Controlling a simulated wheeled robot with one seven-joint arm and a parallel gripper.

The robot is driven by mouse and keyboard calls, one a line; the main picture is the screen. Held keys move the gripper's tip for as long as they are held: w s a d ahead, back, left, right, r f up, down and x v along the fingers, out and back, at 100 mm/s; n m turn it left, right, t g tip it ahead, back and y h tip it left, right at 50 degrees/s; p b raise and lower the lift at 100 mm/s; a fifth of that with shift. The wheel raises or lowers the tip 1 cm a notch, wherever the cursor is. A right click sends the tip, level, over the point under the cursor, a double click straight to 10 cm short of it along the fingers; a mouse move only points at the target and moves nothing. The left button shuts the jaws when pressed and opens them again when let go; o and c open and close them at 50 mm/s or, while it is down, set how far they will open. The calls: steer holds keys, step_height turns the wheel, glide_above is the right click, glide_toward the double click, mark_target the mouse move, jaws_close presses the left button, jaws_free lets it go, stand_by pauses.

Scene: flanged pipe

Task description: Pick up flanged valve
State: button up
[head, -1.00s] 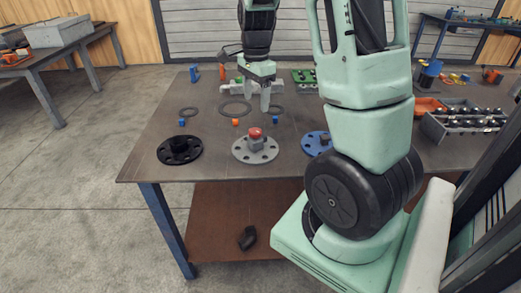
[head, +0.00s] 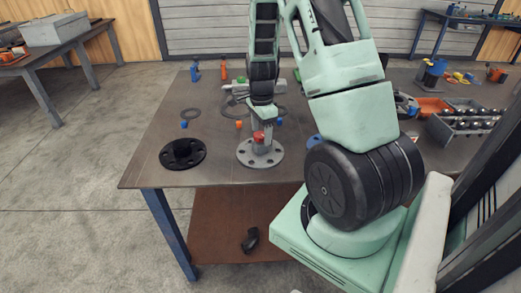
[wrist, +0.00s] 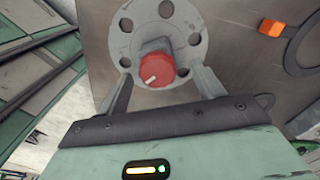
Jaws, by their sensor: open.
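The flanged valve is a light grey round flange (head: 246,158) with bolt holes, a grey body and a red knob (head: 259,137). It stands upright near the front edge of the table. My gripper (head: 262,130) is just above it, pointing down, and partly hides its top. In the wrist view the red knob (wrist: 148,70) lies between my open fingers (wrist: 161,76), with the flange (wrist: 187,20) beyond them. The fingers look apart from the knob; whether they touch the valve body is unclear.
A black flange (head: 183,154) stands to the left on the table (head: 150,179). A blue flange (head: 314,141) is mostly hidden behind my arm. A dark part (head: 250,240) lies on the lower shelf.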

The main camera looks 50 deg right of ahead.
mark_target(260, 148)
steer(key=f, duration=0.4)
steer(key=shift+a+p, duration=0.25)
steer(key=shift+p, duration=0.05)
jaws_close()
